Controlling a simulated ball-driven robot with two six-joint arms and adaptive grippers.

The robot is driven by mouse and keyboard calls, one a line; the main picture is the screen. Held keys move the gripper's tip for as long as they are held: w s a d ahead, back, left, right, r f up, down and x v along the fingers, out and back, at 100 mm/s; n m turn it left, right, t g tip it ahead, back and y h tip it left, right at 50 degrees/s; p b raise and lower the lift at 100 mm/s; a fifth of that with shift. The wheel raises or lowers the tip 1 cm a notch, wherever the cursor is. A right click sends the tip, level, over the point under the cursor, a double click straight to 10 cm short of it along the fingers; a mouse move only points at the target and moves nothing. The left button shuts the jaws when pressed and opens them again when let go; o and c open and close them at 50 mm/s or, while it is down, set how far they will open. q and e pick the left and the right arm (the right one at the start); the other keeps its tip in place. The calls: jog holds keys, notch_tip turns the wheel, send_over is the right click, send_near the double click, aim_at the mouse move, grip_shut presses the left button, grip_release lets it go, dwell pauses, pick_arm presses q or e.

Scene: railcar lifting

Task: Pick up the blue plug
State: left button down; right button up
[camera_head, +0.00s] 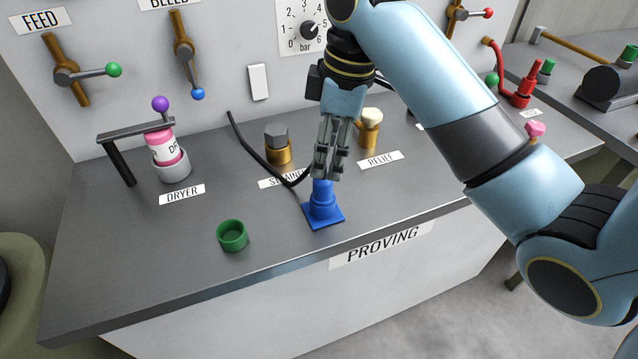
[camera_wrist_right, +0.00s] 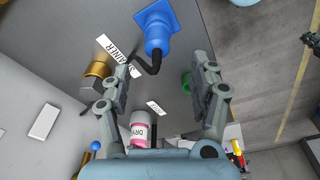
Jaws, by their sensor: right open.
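The blue plug (camera_head: 322,204) stands upright on a square blue base on the grey bench top, near its front edge. In the right wrist view the blue plug (camera_wrist_right: 158,32) shows at the top, beyond the fingertips, with a short dark bent piece by its end. My right gripper (camera_head: 325,176) points down just above the plug, and its fingers partly overlap the plug's top in the head view. In the right wrist view the gripper (camera_wrist_right: 162,75) is open with nothing between its fingers. Whether it touches the plug I cannot tell.
A green cup (camera_head: 232,236) stands left of the plug. The dryer canister (camera_head: 172,165), strainer fitting (camera_head: 278,150) and relief valve (camera_head: 370,135) stand further back.

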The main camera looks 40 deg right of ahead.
aim_at(320, 185)
jog(key=shift+w+r+n, duration=0.2)
jog(key=shift+w+r, duration=0.05)
jog(key=shift+r, duration=0.25)
jog(key=shift+w+r+n, duration=0.2)
jog(key=shift+w+r, duration=0.05)
jog(key=shift+r, duration=0.25)
jog(key=shift+w+a, duration=0.1)
jog(key=f+b, duration=0.6)
jog(key=shift+w+a, duration=0.1)
jog(key=shift+a, duration=0.2)
notch_tip(320, 185, down, 4)
jog(key=shift+r+b, duration=0.2)
jog(key=shift+b, duration=0.75)
jog(key=shift+a+f, duration=0.1)
jog(key=shift+f, duration=0.35)
jog(key=shift+c, duration=0.4)
grip_shut()
